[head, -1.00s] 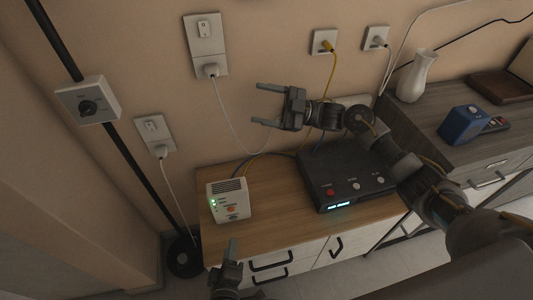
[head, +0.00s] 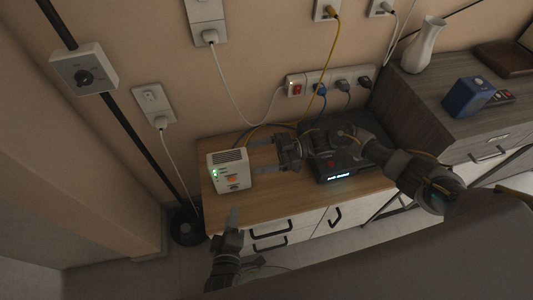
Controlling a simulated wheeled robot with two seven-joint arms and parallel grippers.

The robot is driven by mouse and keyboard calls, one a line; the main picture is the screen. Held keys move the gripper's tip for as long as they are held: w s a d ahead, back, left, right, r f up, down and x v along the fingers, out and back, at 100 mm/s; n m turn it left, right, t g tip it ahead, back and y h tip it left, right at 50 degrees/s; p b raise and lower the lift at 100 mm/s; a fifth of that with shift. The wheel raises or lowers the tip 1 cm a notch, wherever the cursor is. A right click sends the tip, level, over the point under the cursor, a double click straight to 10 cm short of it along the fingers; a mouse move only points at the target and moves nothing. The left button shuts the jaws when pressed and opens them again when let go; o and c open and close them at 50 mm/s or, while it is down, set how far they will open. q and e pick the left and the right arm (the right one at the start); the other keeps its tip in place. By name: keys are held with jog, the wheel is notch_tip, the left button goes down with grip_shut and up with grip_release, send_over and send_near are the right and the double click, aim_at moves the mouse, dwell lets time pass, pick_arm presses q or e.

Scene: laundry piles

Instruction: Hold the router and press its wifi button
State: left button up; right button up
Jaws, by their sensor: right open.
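I cannot tell whether the fingertips touch the router. My left gripper (head: 234,214) points up in front of the cabinet, below the router. Its fingers overlap, so its opening is unclear. The lettering by the router's buttons is too small to read.
A black box with a lit display (head: 338,177) stands right of the router, partly hidden by my right arm. A power strip (head: 311,80) with plugs is on the wall behind. A white vase (head: 424,45) and a blue box (head: 469,97) stand on the grey dresser.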

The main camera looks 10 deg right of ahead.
aim_at(231, 161)
jog(key=a, duration=0.8)
jog(key=shift+w+a, duration=0.1)
jog(key=shift+a, duration=0.25)
jog(key=c, duration=1.2)
pick_arm(q)
grip_shut()
pick_arm(e)
jog(key=shift+c, duration=0.2)
pick_arm(q)
jog(key=shift+w, duration=0.1)
